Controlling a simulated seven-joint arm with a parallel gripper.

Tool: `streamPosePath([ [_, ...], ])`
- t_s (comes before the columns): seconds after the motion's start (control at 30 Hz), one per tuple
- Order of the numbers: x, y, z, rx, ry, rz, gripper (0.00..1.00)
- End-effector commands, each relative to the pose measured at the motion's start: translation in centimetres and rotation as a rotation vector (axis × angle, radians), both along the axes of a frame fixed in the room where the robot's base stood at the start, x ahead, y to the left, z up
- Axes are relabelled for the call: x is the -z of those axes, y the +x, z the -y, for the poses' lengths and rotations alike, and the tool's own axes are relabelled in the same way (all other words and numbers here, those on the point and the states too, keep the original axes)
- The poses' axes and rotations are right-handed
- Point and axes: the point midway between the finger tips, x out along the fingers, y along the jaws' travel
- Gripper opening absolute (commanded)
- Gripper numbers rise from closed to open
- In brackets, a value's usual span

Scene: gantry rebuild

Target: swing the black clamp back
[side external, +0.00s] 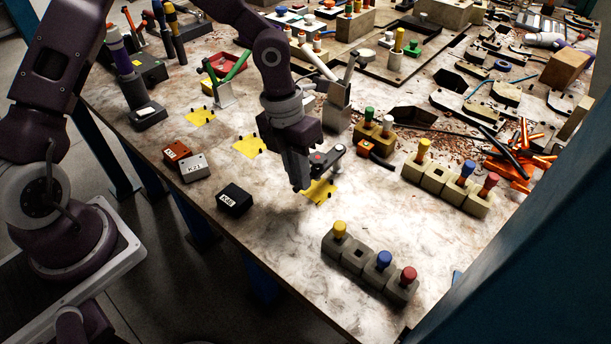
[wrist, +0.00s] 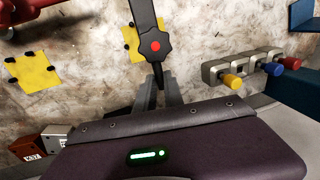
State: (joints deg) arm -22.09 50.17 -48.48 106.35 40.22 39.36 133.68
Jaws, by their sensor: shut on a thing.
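The black clamp (wrist: 153,45) is a dark bar with a knob-like end and a red dot. In the wrist view it runs from the top edge down to my gripper (wrist: 158,82). Its narrow tip sits between the two grey fingers, which are shut on it. In the side view the clamp (side external: 327,157) shows just right of my gripper (side external: 303,183), partly hidden by the fingers. A yellow pad (side external: 319,192) lies on the table beneath the clamp, and it also shows in the wrist view (wrist: 129,43), partly covered by the clamp.
A black labelled box (side external: 234,200) stands left of my gripper, with orange (side external: 175,153) and grey (side external: 193,168) boxes beyond. A block with coloured pegs (side external: 368,268) is at front right; another (side external: 449,186) stands behind it. Table between them is clear.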

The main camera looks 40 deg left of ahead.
Motion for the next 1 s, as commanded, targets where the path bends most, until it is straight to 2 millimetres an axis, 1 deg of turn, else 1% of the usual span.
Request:
streamPosePath([
  [0.2, -0.04, 0.14, -0.37, 0.029, -0.001, 0.004, 0.00],
  [0.57, -0.02, 0.15, -0.52, 0.032, 0.003, 0.003, 0.00],
  [0.6, -0.02, 0.15, -0.54, 0.032, 0.003, 0.003, 0.14],
  [0.67, -0.01, 0.14, -0.53, 0.031, 0.003, 0.003, 0.26],
  [0.7, 0.00, 0.13, -0.52, 0.031, 0.003, 0.002, 0.34],
  [1.0, -0.09, 0.08, -0.45, 0.030, 0.001, 0.001, 0.34],
])
